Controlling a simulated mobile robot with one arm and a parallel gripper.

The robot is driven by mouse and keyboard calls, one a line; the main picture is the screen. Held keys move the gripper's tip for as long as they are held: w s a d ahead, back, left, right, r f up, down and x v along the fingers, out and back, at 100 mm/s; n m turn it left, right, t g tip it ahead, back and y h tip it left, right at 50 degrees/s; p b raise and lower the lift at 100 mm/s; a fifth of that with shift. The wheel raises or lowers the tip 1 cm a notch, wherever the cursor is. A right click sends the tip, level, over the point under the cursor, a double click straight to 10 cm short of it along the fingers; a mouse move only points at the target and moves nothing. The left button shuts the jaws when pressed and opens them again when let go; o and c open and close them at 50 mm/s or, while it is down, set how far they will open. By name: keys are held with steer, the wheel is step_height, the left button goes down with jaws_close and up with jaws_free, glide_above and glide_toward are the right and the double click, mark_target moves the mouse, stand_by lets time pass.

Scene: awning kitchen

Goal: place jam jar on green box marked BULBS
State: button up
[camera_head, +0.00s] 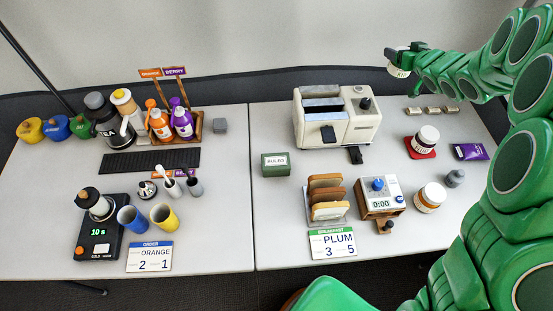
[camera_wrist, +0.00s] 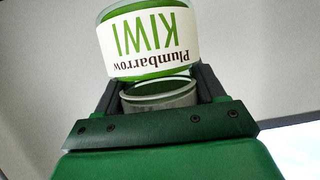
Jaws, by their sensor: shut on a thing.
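My gripper (camera_head: 402,56) is at the top right in the head view, raised high beyond the back of the right table. It is shut on a jam jar (camera_head: 398,72) with a pale label. In the wrist view the jar (camera_wrist: 150,38) is green with a white label reading "Plumbarrow KIWI", which appears upside down there. The gripper's dark fingers (camera_wrist: 158,88) flank the jar's lower end in that view. The green box marked BULBS (camera_head: 275,168) stands on the right table, left of and in front of the toaster. Nothing is on its top.
A cream toaster (camera_head: 312,128) stands behind the box. A toast rack (camera_head: 326,200) and a timer (camera_head: 381,188) are to its right. A dark jar (camera_head: 426,138) sits on a red mat, and an orange jar (camera_head: 430,197) stands nearer.

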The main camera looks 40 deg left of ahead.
step_height(320, 180, up, 3)
steer(key=shift+r, duration=0.1)
steer(key=s+a+r+n+g+y, duration=0.1)
steer(key=s+a+n+g, duration=0.3)
steer(key=s, duration=0.7)
steer(key=s+a+n+g+y, duration=0.2)
steer(key=s+a+n+g, duration=0.2)
steer(key=s+a, duration=0.3)
steer(key=s, duration=0.5)
steer(key=shift+s+a+r+g, duration=0.2)
steer(key=shift+r+g, duration=0.15)
steer(key=shift+g, duration=0.05)
steer(key=s+n+g, duration=0.1)
steer(key=s, duration=0.4)
steer(key=s+d+f+n+g+h, duration=0.1)
steer(key=s+n+g, duration=0.1)
steer(key=s, duration=0.4)
steer(key=s+d+n+g, duration=0.1)
steer(key=s+n+g, duration=0.1)
steer(key=s, duration=0.3)
steer(key=shift+s+f, duration=0.25)
steer(key=shift+f, duration=0.05)
steer(key=s+d+n+g+h, duration=0.2)
steer(key=s+d, duration=0.4)
steer(key=s, duration=0.5)
steer(key=shift+s+f+n+g, duration=0.2)
steer(key=shift+n+g, duration=0.2)
steer(key=shift+g, duration=0.2)
glide_above(270, 161)
steer(key=shift+f, duration=8.9)
